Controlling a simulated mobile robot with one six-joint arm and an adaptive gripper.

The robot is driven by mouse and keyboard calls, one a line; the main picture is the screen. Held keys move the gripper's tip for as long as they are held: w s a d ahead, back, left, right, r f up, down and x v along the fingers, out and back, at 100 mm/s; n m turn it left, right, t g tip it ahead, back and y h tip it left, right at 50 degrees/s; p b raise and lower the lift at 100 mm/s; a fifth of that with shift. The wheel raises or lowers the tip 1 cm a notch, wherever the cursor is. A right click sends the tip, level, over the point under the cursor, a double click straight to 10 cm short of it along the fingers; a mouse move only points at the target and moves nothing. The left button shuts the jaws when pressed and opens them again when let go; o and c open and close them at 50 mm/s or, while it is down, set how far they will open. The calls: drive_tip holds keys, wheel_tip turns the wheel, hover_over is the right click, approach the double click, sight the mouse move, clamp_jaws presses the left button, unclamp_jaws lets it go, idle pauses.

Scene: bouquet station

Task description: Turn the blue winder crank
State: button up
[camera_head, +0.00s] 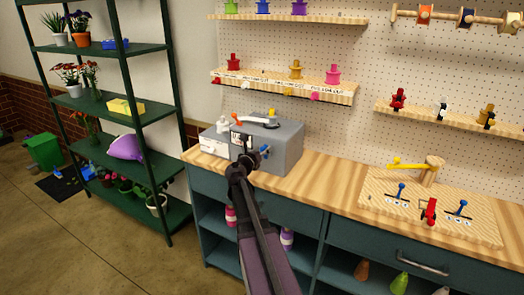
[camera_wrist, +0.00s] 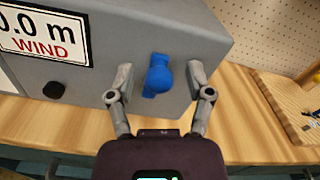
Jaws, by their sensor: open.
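The blue winder crank (camera_wrist: 158,75) sticks out from the front face of the grey winder box (camera_wrist: 205,30). In the wrist view my open gripper (camera_wrist: 155,84) has one finger on each side of the crank knob, with gaps showing on both sides. A white sign reading "0.0 m WIND" (camera_wrist: 45,33) is on the box face, with a black knob (camera_wrist: 53,90) below it. In the head view the grey box (camera_head: 285,150) stands on the left end of the wooden counter, and my gripper (camera_head: 255,158) is in front of it. The crank is small there and partly hidden by my gripper.
The wooden counter (camera_head: 335,182) runs right to a wooden board with blue and red levers (camera_head: 450,215) and a yellow-handled post (camera_head: 432,170). A pegboard with shelves of colored pieces rises behind. A green shelf rack (camera_head: 140,95) with plants stands left.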

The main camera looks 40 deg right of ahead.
clamp_jaws()
drive_tip(key=shift+a, duration=0.1)
drive_tip(key=shift+s+m, duration=0.15)
drive_tip(key=shift+m, duration=0.25)
